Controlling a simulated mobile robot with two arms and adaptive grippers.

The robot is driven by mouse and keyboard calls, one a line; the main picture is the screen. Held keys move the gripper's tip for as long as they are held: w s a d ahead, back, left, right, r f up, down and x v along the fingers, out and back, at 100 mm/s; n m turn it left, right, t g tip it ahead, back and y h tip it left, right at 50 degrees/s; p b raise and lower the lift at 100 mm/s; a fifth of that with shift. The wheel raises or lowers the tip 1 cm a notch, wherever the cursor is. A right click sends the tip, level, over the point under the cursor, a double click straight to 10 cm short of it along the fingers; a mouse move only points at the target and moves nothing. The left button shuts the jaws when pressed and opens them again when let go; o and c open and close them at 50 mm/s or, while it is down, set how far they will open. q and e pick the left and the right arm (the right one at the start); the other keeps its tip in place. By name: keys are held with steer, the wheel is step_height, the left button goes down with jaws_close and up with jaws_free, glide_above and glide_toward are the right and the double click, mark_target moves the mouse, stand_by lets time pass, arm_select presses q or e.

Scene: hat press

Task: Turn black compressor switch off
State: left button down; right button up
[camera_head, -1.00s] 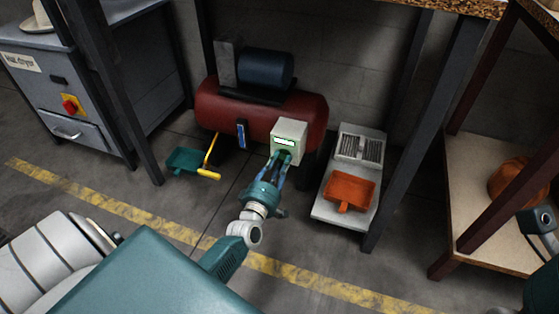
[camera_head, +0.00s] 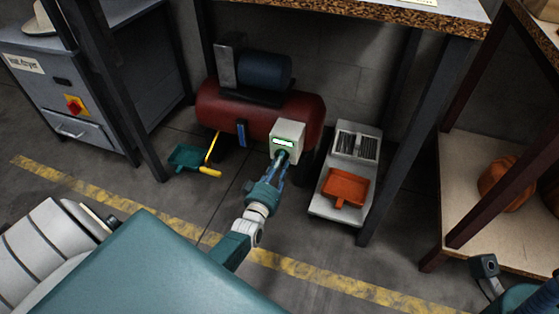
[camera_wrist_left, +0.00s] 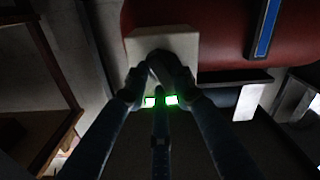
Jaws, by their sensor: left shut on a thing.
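The red compressor (camera_head: 215,108) lies under the table in the head view, with a pale control box (camera_head: 290,130) on its front. The box has a lit green-edged display (camera_head: 284,142). My left gripper (camera_head: 281,160) is at the lower front of this box, its fingers drawn together. In the left wrist view the fingers close around the black switch (camera_wrist_left: 160,60) on the box (camera_wrist_left: 183,45). The fingers hide most of the switch, so its setting cannot be read. My right gripper's fingers are out of view; only part of my right arm shows at lower right.
A grey unit with an orange scoop (camera_head: 345,187) stands right of the compressor. A green dustpan (camera_head: 187,157) with a yellow handle lies to the left. Dark table legs (camera_head: 405,140) stand nearby. A grey cabinet (camera_head: 95,110) is at far left.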

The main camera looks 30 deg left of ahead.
arm_select(q)
steer(key=m+p, duration=0.1)
steer(key=m, duration=0.4)
steer(key=shift+f, duration=0.2)
steer(key=shift+m, duration=0.3)
steer(key=c, duration=1.4)
jaws_free()
steer(key=shift+c, duration=0.2)
steer(key=v, duration=1.2)
